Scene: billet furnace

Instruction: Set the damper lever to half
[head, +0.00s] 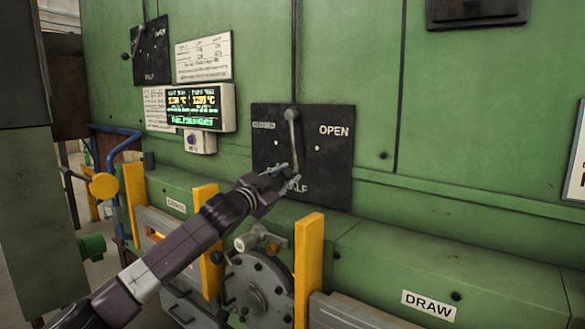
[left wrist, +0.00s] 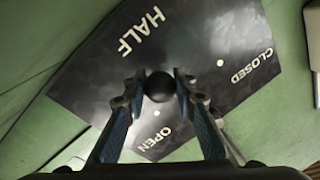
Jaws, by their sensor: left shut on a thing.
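The damper lever (head: 293,140) is a grey bar on a black plate (head: 328,165) fixed to the green furnace wall. Its pivot is near the plate's top, and the bar hangs down, pointing towards the HALF label at the bottom. OPEN is to the right and a small, hard-to-read label is to the left. My left gripper (head: 290,182) is at the lever's lower end. In the left wrist view, the fingers of my left gripper (left wrist: 160,90) are closed on the lever's round black knob (left wrist: 160,86). In the head view the gripper hides the knob. My right gripper is not in view.
A second black plate with a lever (head: 135,42) is at upper left. A lit display (head: 193,106) hangs left of the damper plate. Yellow posts (head: 308,270), a round metal cover (head: 258,290) and a ledge marked DRAW (head: 429,305) stand below.

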